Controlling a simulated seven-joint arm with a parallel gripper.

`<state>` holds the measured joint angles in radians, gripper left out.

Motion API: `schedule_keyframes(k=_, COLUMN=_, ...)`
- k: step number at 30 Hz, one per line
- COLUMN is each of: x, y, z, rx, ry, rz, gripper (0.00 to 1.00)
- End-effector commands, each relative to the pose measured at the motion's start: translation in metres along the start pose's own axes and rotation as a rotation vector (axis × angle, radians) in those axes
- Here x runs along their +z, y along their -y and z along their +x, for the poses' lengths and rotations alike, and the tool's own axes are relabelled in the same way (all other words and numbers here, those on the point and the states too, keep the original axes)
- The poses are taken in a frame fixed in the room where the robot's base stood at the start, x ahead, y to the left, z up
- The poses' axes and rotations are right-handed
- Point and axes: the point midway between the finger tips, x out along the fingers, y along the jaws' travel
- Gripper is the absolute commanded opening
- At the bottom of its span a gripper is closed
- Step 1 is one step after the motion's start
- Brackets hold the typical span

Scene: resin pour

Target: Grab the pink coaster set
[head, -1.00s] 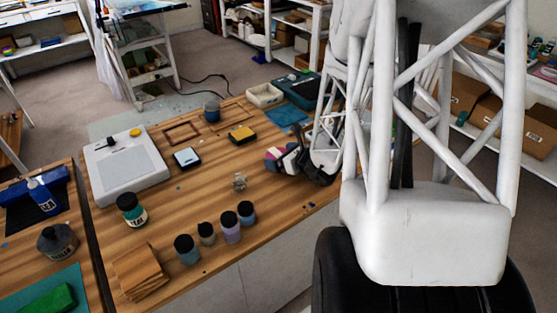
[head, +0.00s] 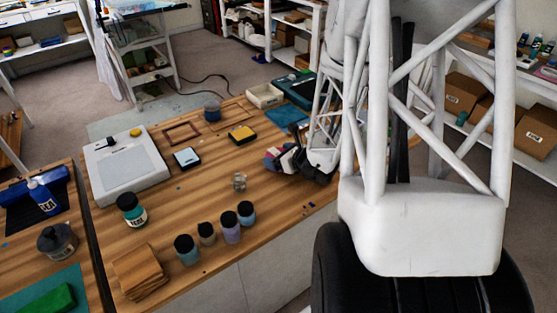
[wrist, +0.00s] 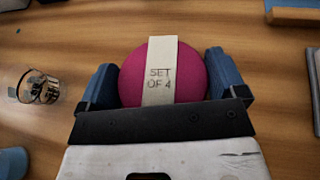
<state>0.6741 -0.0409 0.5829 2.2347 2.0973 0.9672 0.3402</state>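The pink coaster set (wrist: 195,75) is a round pink stack with a pale paper band (wrist: 160,72) reading "SET OF 4". In the wrist view it lies between the two blue fingers of my gripper (wrist: 162,80), one on each side and very close to its edges. I cannot tell whether the fingers press on it. In the head view a bit of pink (head: 273,152) shows at my gripper (head: 287,158), near the table's right edge. My gripper and arm hide most of the set there.
A clear glass cup (wrist: 38,87) stands left of my gripper; it also shows in the head view (head: 239,181). Several dark-lidded jars (head: 230,227) stand towards the front. A blue mat (head: 286,116) lies behind my gripper. The table's middle is mostly clear.

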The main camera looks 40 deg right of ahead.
Motion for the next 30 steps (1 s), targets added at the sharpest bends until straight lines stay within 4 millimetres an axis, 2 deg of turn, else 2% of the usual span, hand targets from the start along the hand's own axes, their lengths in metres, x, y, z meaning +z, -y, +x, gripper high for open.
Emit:
schedule_keyframes(k=10, x=0.002, y=0.0, z=-0.001, rx=0.0, ry=0.001, rz=0.0, gripper=0.59)
schedule_keyframes(k=16, x=0.011, y=0.0, z=-0.004, rx=0.0, ry=0.002, rz=-0.001, gripper=0.59)
schedule_keyframes(k=20, x=0.022, y=0.0, z=-0.009, rx=0.0, ry=0.002, rz=-0.002, gripper=0.59)
schedule_keyframes(k=30, x=0.065, y=0.0, z=-0.027, rx=-0.001, ry=0.001, rz=-0.003, gripper=0.59)
